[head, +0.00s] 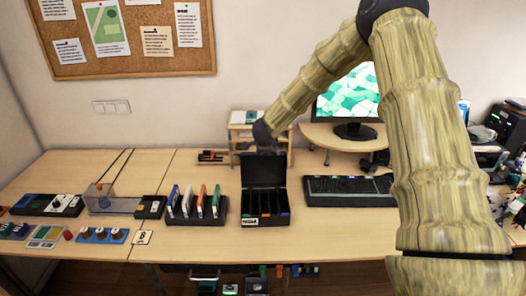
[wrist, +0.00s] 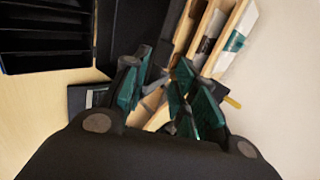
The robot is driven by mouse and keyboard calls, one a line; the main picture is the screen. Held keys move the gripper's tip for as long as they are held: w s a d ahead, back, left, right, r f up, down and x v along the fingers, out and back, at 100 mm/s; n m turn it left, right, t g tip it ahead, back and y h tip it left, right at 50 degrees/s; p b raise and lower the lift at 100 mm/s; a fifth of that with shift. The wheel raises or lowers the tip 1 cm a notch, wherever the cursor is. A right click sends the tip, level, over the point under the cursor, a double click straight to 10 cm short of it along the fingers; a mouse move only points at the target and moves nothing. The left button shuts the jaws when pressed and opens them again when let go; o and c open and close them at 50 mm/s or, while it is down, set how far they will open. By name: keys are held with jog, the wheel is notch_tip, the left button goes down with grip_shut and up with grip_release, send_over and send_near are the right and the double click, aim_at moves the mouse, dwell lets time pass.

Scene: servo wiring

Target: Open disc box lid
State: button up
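The black disc box (head: 265,221) stands on the table with its compartments showing and colored tabs at its front. Its black lid (head: 263,172) is raised, standing roughly upright at the back of the box. In the wrist view the compartments of the disc box (wrist: 45,42) are at top left, with the dark lid (wrist: 112,25) beside them. My gripper (head: 258,147) is just above and behind the lid's top edge. In the wrist view my gripper (wrist: 158,88) has a gap between its teal-padded fingers and holds nothing visible. Contact with the lid cannot be told.
A wooden shelf (head: 243,117) stands behind the gripper, close to it. A rack with colored disc cases (head: 196,218) is left of the box. A black keyboard (head: 350,190) and a monitor (head: 352,100) are at right. Bare table lies between rack and box.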

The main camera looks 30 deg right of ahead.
jog(key=v, duration=0.6)
jog(key=shift+s+r, duration=0.15)
jog(key=shift+c, duration=0.2)
